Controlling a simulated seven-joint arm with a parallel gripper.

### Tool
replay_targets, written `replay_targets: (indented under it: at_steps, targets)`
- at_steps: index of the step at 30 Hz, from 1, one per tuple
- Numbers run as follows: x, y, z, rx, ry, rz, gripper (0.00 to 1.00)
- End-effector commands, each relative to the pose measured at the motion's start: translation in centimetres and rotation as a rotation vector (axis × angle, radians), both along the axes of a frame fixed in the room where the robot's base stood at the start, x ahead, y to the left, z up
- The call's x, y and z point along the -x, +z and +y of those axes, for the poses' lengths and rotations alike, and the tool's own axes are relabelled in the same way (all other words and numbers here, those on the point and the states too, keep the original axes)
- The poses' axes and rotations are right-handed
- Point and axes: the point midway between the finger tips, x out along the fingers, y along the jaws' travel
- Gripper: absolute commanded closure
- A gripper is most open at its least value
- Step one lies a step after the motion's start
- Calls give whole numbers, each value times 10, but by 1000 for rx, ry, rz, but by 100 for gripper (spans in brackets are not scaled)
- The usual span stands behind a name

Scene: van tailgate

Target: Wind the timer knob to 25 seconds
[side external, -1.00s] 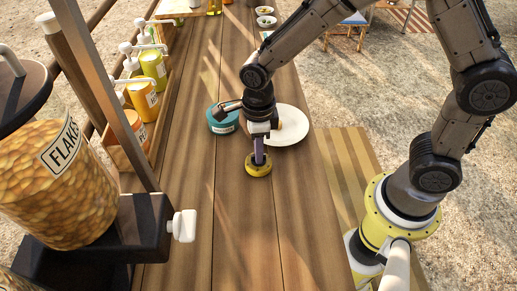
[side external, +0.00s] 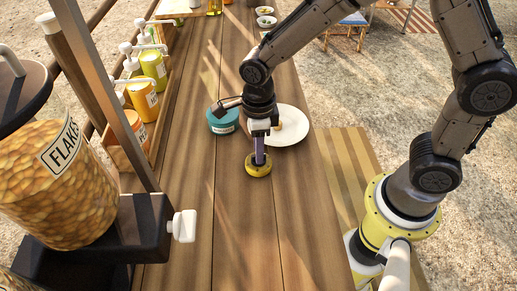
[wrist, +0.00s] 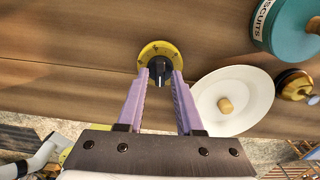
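The timer (side external: 258,165) is a yellow round disc on the wooden table, with a dark knob (wrist: 160,70) in its middle in the wrist view. My gripper (side external: 260,155) points down at it from above. In the wrist view its two purple fingers (wrist: 160,76) stand on either side of the dark knob, close to its sides. Whether they press on the knob is hard to tell. The dial marks are too small to read, and part of the dial is hidden by the fingers.
A white plate (side external: 292,133) with a small tan piece on it lies just behind my gripper. A teal tin labelled BISCUITS (wrist: 293,28) stands beside it. Sauce bottles (side external: 141,98) and a flakes dispenser (side external: 60,185) line the left. The table front is clear.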

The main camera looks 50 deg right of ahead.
Motion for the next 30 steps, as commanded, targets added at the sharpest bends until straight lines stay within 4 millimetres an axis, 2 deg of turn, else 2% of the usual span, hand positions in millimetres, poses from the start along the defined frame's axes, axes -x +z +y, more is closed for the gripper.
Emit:
replay_targets:
  at_steps: [18, 30]
  targets:
    - [-1, 56, 0, -1, 0, -3, 65]
    - [0, 61, 0, 0, 1, -1, 65]
